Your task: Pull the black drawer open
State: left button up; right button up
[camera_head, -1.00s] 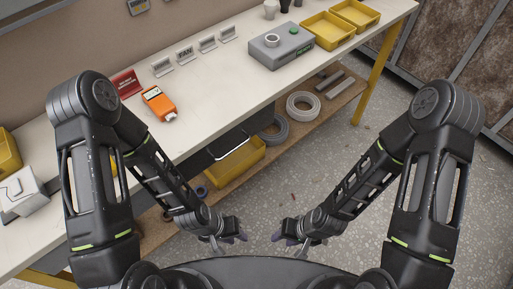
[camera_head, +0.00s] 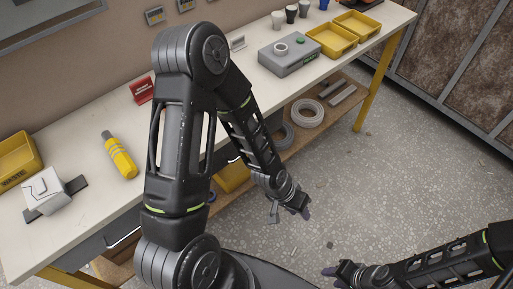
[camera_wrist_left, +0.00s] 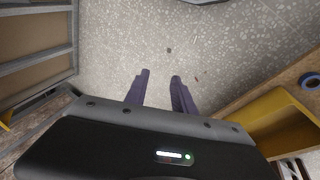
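A dark drawer front (camera_head: 97,248) with a pale bar handle (camera_head: 124,238) sits under the table's front edge at the lower left of the head view. It looks closed. Another dark front with a handle is mostly hidden behind my left arm. My left gripper (camera_head: 293,208) hangs over the floor in front of the table, well right of the left drawer. In the left wrist view its two fingers (camera_wrist_left: 160,76) are apart with only floor between them. My right gripper (camera_head: 337,274) is low at the bottom edge, away from the table; its fingers are too small to read.
The white worktable (camera_head: 85,175) carries a yellow bin (camera_head: 18,165), a yellow tool (camera_head: 119,157) and a grey box (camera_head: 289,55). A lower shelf (camera_head: 318,118) holds coils and a yellow bin (camera_wrist_left: 282,120). A yellow leg (camera_head: 375,87) stands at right.

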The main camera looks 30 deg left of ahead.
pick_arm(q)
jog(key=w+a+r+m+y+p, duration=0.1)
jog(key=w+a+r, duration=0.2)
jog(key=r, duration=0.2)
jog(key=w+a+r+m+y+p, duration=0.1)
jog(key=w+a+r, duration=0.1)
jog(key=a+r, duration=0.3)
jog(key=s+a+r+m+g+y, duration=0.1)
jog(key=a+r+y, duration=0.3)
jog(key=a+r, duration=0.5)
jog(key=s+a, duration=0.1)
jog(key=a, duration=0.1)
jog(key=shift+a+r+g, duration=0.3)
jog(key=shift+g, duration=0.1)
jog(key=shift+f, duration=0.1)
notch_tip(320, 180, down, 8)
jog(key=a, duration=0.1)
jog(key=shift+w+a+r, duration=0.2)
jog(key=shift+c, duration=0.4)
